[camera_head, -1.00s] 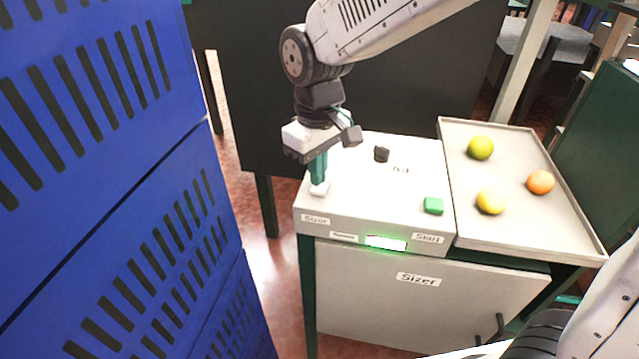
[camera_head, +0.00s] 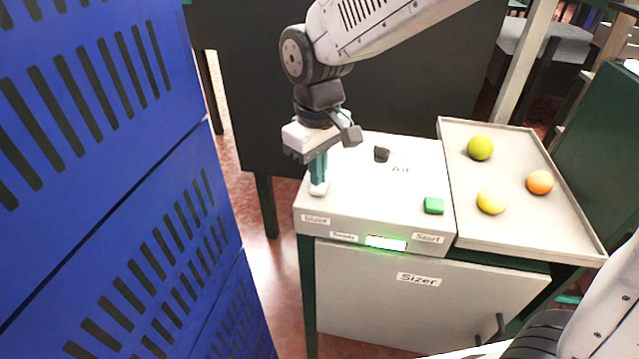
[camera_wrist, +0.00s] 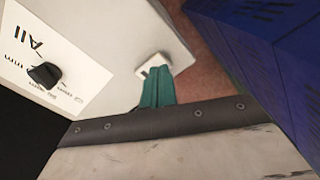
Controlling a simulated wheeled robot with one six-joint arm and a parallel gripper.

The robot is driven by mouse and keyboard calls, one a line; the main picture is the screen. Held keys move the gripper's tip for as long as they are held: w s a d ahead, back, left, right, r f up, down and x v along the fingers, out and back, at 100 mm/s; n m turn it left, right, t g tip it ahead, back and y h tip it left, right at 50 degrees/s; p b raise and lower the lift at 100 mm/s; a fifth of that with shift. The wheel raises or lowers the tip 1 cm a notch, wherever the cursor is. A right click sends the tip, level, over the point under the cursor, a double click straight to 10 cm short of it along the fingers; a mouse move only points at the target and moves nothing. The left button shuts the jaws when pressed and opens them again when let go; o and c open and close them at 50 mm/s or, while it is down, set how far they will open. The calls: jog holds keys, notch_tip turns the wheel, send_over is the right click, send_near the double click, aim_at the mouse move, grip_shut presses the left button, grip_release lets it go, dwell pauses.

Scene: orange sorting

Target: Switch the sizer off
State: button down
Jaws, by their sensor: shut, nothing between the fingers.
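The sizer (camera_head: 375,185) is a light grey box on a cabinet, with a green-lit panel (camera_head: 386,243) on its front. A white switch (camera_head: 319,188) sits near its front left corner, above a small "Sizer" label. My gripper (camera_head: 318,180), with teal fingers, is shut and empty, pointing down with its tips at the switch. In the wrist view the fingertips (camera_wrist: 158,75) overlap the white switch (camera_wrist: 152,63) and hide part of it. I cannot tell whether they press on it or which way it is set.
A black knob (camera_head: 381,154) and a green start button (camera_head: 433,205) are on the sizer's top. A tray (camera_head: 547,222) on the right holds a green, a yellow and an orange fruit. Blue slotted crates (camera_head: 110,180) stand close on the left.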

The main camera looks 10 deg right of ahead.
aim_at(319, 190)
jog(key=shift+f, duration=0.95)
dwell(0.6)
jog(key=shift+r, duration=3.5)
jog(key=shift+m+g, duration=0.4)
jog(key=shift+m, duration=0.1)
jog(key=s+d, duration=0.1)
jog(key=s+d+f, duration=0.1)
jog(key=s, duration=0.1)
jog(key=shift+s+d, duration=0.25)
jog(key=shift+d, duration=0.15)
jog(key=s+d+r+m+t, duration=0.2)
jog(key=s+d+m, duration=0.5)
jog(key=s+d, duration=0.9)
jog(key=shift+d+r, duration=0.4)
jog(key=shift+d, duration=0.55)
